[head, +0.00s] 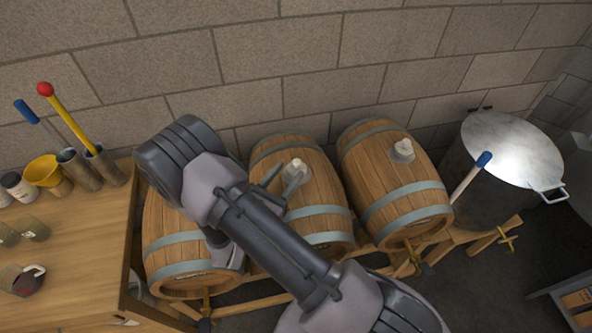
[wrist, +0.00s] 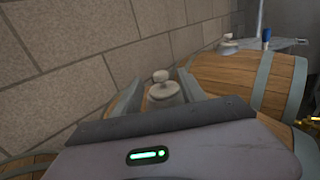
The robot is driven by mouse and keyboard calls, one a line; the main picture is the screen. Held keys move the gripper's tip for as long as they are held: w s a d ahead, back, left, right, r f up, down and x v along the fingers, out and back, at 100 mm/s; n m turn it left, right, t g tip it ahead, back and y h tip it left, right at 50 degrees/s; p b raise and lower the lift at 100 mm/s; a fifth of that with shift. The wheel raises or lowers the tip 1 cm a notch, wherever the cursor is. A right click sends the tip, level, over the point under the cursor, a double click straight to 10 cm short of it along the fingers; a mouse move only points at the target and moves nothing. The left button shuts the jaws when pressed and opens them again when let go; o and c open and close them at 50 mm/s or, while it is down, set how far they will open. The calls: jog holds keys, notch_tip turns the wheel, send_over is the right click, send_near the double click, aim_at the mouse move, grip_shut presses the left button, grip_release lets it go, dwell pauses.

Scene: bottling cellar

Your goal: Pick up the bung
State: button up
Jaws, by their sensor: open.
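A pale bung (head: 298,164) with a round knob stands upright on top of the middle barrel (head: 320,190). My gripper (head: 286,178) is open beside it, with its fingers close to the bung in the head view. In the wrist view, the bung (wrist: 161,90) shows between the two open fingers (wrist: 161,78), knob up; its lower part is hidden by my gripper. I cannot tell whether a finger touches it. A second, similar bung (head: 403,148) sits on the right barrel (head: 400,190); it also shows in the wrist view (wrist: 229,42).
A left barrel (head: 170,235) is partly hidden behind my arm. The barrels rest on a wooden rack (head: 455,240) against a block wall. A workbench (head: 85,235) with a yellow funnel (head: 45,172) and tools is at left. A large metal pot (head: 500,150) stands at right.

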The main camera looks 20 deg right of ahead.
aim_at(295, 165)
jog(key=b+x, duration=0.1)
jog(key=x, duration=0.4)
jog(key=shift+w+d+f, duration=0.15)
jog(key=shift+d, duration=0.1)
jog(key=shift+a, duration=0.1)
grip_shut()
